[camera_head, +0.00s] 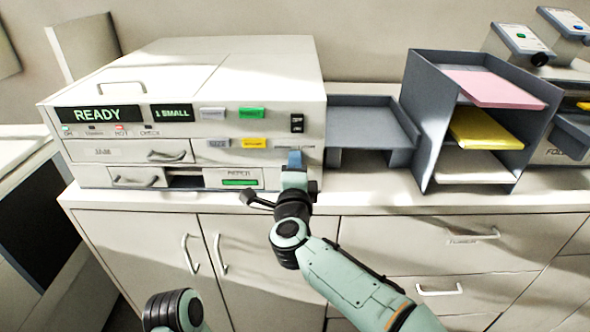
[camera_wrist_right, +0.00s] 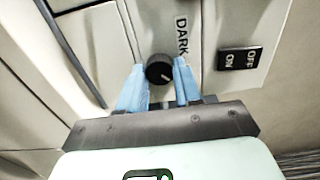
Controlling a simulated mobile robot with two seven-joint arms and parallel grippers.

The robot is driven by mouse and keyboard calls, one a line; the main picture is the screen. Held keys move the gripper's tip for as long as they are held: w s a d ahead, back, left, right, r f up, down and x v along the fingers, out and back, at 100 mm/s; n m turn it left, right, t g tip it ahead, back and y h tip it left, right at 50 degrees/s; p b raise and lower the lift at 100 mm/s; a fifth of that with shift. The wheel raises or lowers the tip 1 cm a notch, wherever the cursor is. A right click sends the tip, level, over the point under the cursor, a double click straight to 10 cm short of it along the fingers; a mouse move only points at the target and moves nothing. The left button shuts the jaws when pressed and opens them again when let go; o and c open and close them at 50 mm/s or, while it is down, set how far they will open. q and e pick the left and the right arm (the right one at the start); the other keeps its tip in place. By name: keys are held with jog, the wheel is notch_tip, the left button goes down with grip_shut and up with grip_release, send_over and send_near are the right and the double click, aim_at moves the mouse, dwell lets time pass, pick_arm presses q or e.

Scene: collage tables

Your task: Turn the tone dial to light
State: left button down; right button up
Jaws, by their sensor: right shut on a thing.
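The tone dial (camera_wrist_right: 159,69) is a small round black knob on the machine's pale front panel. A printed word DARK (camera_wrist_right: 182,36) stands beside it in the right wrist view; I cannot read a light label. My right gripper (camera_wrist_right: 160,84) has its two blue fingers on either side of the dial and is shut on it. In the head view the right gripper (camera_head: 293,168) is at the lower right of the machine (camera_head: 180,85) and hides the dial. My left gripper is not in view.
A black OFF/ON switch (camera_wrist_right: 239,58) sits close to the dial. The machine's display (camera_head: 97,115) reads READY, with green and yellow buttons to its right. A grey tray (camera_head: 370,122) and a paper sorter (camera_head: 428,120) stand to the right. Cabinet drawers lie below.

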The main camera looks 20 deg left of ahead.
dwell(0.4)
jog(key=o, duration=1)
jog(key=shift+o, duration=0.2)
